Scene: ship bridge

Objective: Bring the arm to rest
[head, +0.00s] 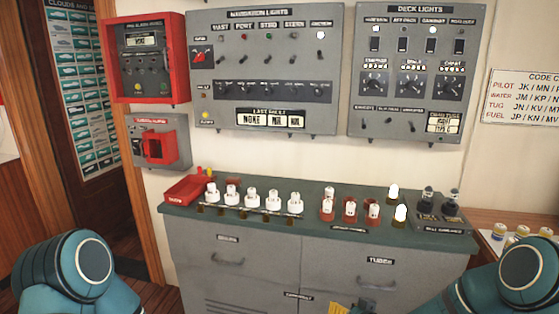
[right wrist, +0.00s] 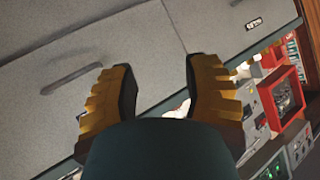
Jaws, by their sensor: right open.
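My right gripper (right wrist: 160,92) is open in the right wrist view. Its two yellow-brown ridged fingers with dark pads stand apart, and no held object shows between them. Behind them is the grey cabinet front (right wrist: 85,60). In the head view only a small yellow part of my right gripper (head: 340,307) shows at the bottom edge, low in front of the cabinet. My right arm (head: 520,275) shows at the lower right. A teal part of my left arm (head: 65,275) is at the lower left; its gripper is out of the frame.
The cabinet's green top (head: 320,222) carries a red tray (head: 188,190), several white fittings, small bulbs and dark pieces. Grey panels for navigation lights (head: 265,60) and deck lights (head: 415,65) hang above. A red-framed box (head: 147,58) is at left. A doorway is farther left.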

